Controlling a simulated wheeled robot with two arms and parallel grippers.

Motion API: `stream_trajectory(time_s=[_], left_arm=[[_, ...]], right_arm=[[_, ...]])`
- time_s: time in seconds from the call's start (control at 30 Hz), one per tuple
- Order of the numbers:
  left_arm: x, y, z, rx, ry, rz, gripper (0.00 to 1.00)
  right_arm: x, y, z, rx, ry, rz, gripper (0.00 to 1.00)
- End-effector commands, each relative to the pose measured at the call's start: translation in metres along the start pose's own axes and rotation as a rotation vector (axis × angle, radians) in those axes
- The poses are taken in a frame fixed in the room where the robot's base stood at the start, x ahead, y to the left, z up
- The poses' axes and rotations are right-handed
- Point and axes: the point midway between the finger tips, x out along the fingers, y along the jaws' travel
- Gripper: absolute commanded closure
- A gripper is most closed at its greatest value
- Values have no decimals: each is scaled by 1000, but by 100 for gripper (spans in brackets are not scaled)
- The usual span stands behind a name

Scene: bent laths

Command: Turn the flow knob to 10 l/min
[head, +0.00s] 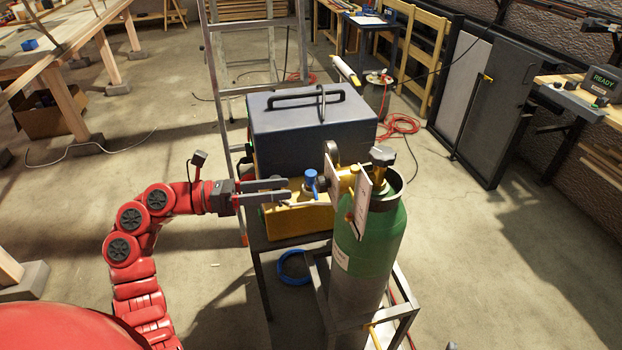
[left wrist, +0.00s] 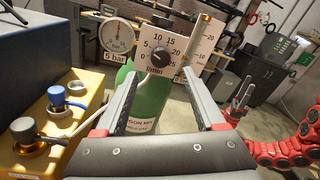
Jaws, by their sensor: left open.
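The flow knob (left wrist: 160,58) is a small black dial on a white plate (left wrist: 182,45) with numbers from 0 to 25 and "l/min" below. I cannot make out which number it points at. In the head view the plate (head: 362,196) is nearly edge-on beside the green gas bottle (head: 370,240), and the knob's face is hidden. My left gripper (head: 289,190) is open and empty. In the left wrist view its fingers (left wrist: 160,75) spread below and either side of the knob, apart from it. My right gripper (left wrist: 241,97) shows small beyond; its opening is unclear.
A round pressure gauge (left wrist: 118,36) sits left of the knob plate. A yellow unit (head: 290,221) with a blue knob (head: 311,180) lies close to my left fingers. A dark case (head: 312,125) stands behind. A metal frame (head: 372,322) holds the bottle.

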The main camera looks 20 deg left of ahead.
Motion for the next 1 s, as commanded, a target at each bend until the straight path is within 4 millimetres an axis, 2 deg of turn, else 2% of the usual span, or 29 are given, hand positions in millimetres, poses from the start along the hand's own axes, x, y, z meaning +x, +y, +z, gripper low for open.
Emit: stream_trajectory(time_s=[0.1,0.3,0.5,0.73,0.77,1.0], left_arm=[[28,-2,2,-2,2,-6,29],[60,-2,2,1,0,-4,29],[72,-1,0,1,1,-2,29],[72,0,0,0,0,-1,29],[72,0,0,0,0,-1,30],[72,0,0,0,0,-1,74]], right_arm=[[10,0,-2,0,0,0,4],[17,1,-3,0,0,0,4],[18,1,-3,0,0,0,4],[18,1,-3,0,0,0,4],[18,1,-3,0,0,0,4],[18,1,-3,0,0,0,4]])
